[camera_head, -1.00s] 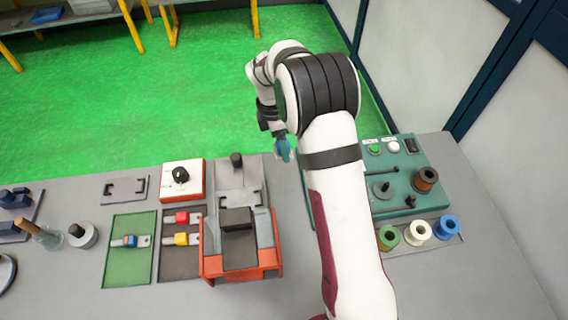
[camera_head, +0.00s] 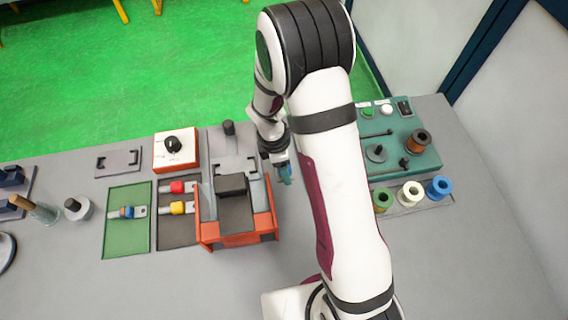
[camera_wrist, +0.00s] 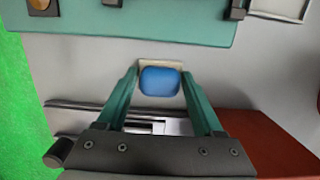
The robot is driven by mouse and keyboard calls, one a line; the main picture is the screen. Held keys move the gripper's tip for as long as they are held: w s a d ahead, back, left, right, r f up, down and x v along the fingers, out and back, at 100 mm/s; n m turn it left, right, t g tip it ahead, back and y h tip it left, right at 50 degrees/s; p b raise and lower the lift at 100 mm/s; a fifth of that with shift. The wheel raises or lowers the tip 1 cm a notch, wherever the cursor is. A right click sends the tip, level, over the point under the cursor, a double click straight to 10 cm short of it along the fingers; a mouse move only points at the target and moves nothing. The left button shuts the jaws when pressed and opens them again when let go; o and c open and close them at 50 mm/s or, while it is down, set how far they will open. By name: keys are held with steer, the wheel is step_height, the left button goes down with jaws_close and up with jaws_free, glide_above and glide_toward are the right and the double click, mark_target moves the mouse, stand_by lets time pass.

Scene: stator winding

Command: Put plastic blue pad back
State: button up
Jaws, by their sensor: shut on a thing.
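My gripper (camera_head: 285,174) hangs over the bench just right of the orange-red fixture, left of the teal panel. In the wrist view my gripper (camera_wrist: 160,82) has its two teal fingers closed on the sides of the blue pad (camera_wrist: 160,81), a rounded blue block with a pale beige edge behind it. In the head view the pad is mostly hidden by the gripper. A red pad (camera_head: 177,187) and a yellow pad (camera_head: 178,208) lie in a dark tray (camera_head: 171,238). A small part with blue on it (camera_head: 127,212) lies on a green tray (camera_head: 124,246).
The orange-red fixture (camera_head: 239,235) with a dark block on top stands close to my gripper; it also shows in the wrist view (camera_wrist: 265,140). The teal panel (camera_head: 400,155) with knobs and the spools (camera_head: 411,193) are to the right. Bare bench lies in front.

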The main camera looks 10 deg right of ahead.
steer(key=o, duration=1.3)
steer(key=shift+f, duration=0.1)
step_height(320, 180, up, 15)
steer(key=s+m, duration=0.3)
steer(key=s+r+m+y, duration=0.1)
steer(key=s+r+m, duration=0.2)
steer(key=s+m, duration=0.6)
steer(key=s+a+r+m+y, duration=0.1)
steer(key=s+r+m+y, duration=0.1)
steer(key=s+m, duration=0.8)
steer(key=shift+r+m+y, duration=0.3)
steer(key=shift+r+m, duration=0.4)
steer(key=shift+m, duration=0.1)
